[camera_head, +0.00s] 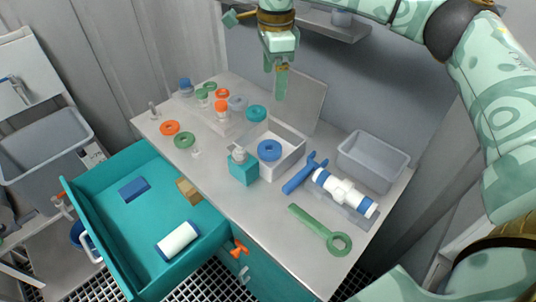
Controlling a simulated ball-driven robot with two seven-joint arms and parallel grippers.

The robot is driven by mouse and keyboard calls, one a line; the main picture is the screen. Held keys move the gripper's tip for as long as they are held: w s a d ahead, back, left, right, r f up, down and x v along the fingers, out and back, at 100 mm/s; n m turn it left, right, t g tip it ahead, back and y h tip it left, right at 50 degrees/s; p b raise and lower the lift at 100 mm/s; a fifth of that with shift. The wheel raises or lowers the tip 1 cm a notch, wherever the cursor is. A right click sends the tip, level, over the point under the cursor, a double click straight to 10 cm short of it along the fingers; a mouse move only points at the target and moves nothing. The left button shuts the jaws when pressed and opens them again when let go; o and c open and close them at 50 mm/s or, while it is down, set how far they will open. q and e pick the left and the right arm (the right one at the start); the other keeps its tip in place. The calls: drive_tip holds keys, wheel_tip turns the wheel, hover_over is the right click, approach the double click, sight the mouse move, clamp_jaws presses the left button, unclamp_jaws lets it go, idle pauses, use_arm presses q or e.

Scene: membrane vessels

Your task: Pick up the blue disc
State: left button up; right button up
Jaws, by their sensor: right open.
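The blue disc (269,150), a ring with a dark centre, lies at the front of a white open-topped box (288,163) on the grey counter. My right gripper (276,80) hangs above and behind the box, pointing down, with its arm coming in from the right. It is open and holds nothing that I can see. It is well apart from the disc. My left gripper is not in view.
A teal dispenser bottle (244,168) stands left of the box. A blue tool (299,179), a white cylinder (345,192) and a green ring spanner (321,231) lie to the right. A grey bin (372,160) stands behind them. A teal drawer (105,243) is open in front.

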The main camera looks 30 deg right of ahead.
wheel_tip(320, 180, down, 7)
drive_tip(key=b, duration=0.8)
hover_over(268, 147)
drive_tip(key=f, duration=0.7)
drive_tip(key=s+f, duration=0.1)
drive_tip(key=f, duration=0.3)
drive_tip(key=shift+d, duration=0.2)
drive_tip(key=f, duration=0.1)
drive_tip(key=f+b, duration=0.1)
drive_tip(key=f, duration=0.1)
drive_tip(key=w+f+b, duration=0.1)
drive_tip(key=f, duration=0.1)
drive_tip(key=shift+a+f, duration=0.15)
drive_tip(key=shift+a, duration=0.05)
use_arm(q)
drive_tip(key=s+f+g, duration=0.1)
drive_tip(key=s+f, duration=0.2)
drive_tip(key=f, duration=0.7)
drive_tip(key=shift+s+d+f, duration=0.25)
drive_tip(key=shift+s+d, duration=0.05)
use_arm(e)
drive_tip(key=shift+s+r, duration=0.1)
drive_tip(key=shift+r, duration=0.1)
drive_tip(key=c, duration=1.1)
